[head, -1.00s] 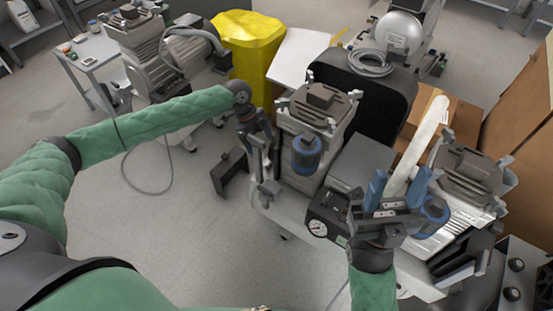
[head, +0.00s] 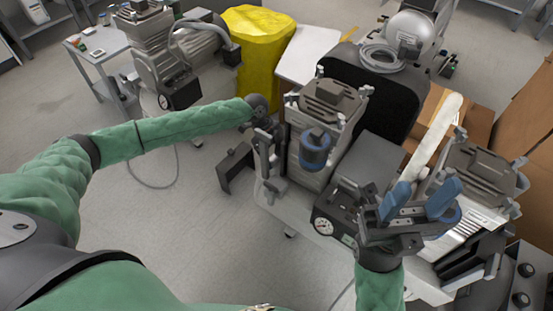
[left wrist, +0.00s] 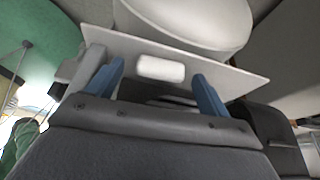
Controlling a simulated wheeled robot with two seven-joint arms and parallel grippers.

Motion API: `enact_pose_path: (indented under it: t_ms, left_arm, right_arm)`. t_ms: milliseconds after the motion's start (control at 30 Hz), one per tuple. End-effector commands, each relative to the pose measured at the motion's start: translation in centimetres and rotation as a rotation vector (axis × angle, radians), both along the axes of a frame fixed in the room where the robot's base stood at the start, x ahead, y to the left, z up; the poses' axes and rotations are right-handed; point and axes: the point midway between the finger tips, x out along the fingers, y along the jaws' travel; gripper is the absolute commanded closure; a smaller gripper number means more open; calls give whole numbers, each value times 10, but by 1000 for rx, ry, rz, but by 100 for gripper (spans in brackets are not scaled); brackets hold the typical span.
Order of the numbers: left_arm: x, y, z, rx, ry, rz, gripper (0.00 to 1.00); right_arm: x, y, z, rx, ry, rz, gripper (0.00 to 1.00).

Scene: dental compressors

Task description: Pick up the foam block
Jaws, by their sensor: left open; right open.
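A small white block (left wrist: 161,67), which looks like the foam block, lies on a flat white panel (left wrist: 215,62) in the left wrist view. My left gripper (left wrist: 158,74) is open there, its blue fingers to the left and right of the block with gaps on both sides. I cannot tell how far ahead the block is. In the head view my left wrist (head: 258,106) reaches the near compressor's left side; its fingers and the block are not discernible there. My right gripper (head: 420,199) is open and empty above the cart's front right, below a long white rounded piece (head: 436,135).
Compressors stand on the cart, one in the middle (head: 325,105) and one at right (head: 480,175). A pressure gauge (head: 323,226) is at the front. A large white rounded body (left wrist: 190,18) overhangs the panel.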

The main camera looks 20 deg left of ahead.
Motion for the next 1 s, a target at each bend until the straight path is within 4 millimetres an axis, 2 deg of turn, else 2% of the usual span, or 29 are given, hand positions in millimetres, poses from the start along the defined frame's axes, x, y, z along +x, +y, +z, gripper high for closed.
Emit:
enact_pose_path:
  t_ms: [67, 300, 733, 867, 1000]
  left_arm:
    - [0, 0, 0, 0, 0, 0, 20]
    - [0, 0, 0, 0, 0, 0, 67]
    - [0, 0, 4, 0, 0, 0, 68]
    - [0, 0, 17, 0, 0, 0, 68]
    - [1, 0, 43, 0, -2, -1, 68]
  right_arm:
    - [0, 0, 1, 0, -3, 0, 51]
    - [0, 0, 1, -1, -4, 0, 51]
    - [0, 1, -1, 1, 10, -1, 51]
    - [0, 1, 1, -3, 11, -4, 51]
    - [-1, 0, 7, -10, 6, -15, 51]
